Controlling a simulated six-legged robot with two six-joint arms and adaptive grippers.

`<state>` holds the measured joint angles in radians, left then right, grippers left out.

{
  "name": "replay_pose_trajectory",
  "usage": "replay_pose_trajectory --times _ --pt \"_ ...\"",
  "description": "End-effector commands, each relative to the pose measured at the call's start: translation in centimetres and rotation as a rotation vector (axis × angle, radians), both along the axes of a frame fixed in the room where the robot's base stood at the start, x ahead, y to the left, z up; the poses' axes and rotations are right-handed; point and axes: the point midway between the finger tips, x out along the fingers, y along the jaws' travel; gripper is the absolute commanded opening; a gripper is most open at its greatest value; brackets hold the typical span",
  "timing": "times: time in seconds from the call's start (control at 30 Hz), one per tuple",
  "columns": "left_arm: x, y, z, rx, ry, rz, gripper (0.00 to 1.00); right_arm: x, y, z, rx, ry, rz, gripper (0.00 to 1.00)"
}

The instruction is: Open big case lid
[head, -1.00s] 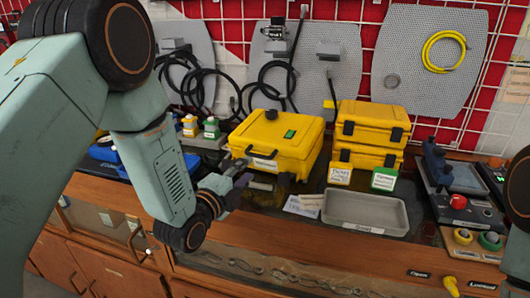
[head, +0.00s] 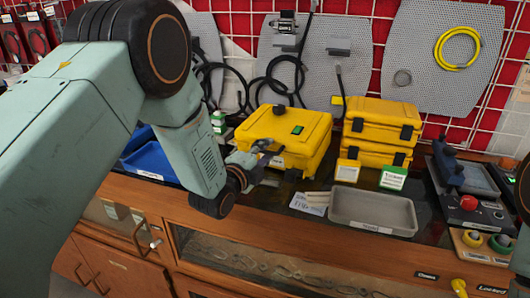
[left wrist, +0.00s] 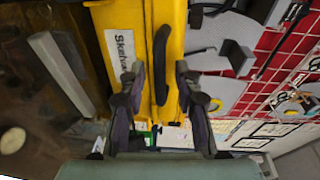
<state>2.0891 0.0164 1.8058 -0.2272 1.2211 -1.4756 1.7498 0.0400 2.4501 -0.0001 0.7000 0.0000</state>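The big yellow case (head: 283,128) stands on the bench with its lid down. Its front, with a white label (left wrist: 121,55) and a black handle (left wrist: 161,62), fills the middle of the left wrist view. My left gripper (head: 262,152) is at the front left of the case. In the left wrist view my left gripper (left wrist: 158,80) is open, its fingers apart on either side of the handle and the lid seam. Nothing is clearly held, and I cannot tell whether the fingers touch the case. My right gripper is not in view.
Two stacked yellow cases (head: 380,132) stand to the right. A grey tray (head: 372,211), papers (head: 309,203) and small green and yellow boxes are in front. A blue bin (head: 152,157) is at the left. A control panel (head: 468,190) with a red button is at the right.

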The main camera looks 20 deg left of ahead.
Motion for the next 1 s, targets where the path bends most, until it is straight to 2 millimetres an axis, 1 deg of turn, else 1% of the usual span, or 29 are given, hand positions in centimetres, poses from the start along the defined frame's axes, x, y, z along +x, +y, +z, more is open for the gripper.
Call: replay_pose_trajectory --times 0.27,0.63,1.0 --pt "0.32 -0.06 0.03 0.0 -0.001 0.0 0.32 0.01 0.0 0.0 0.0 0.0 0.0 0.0" --pt "0.29 -0.05 0.02 0.0 -0.001 0.0 0.01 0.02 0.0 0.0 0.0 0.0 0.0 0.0" --pt "0.28 -0.08 0.01 0.001 -0.001 -0.001 0.0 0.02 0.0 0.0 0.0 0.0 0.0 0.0"
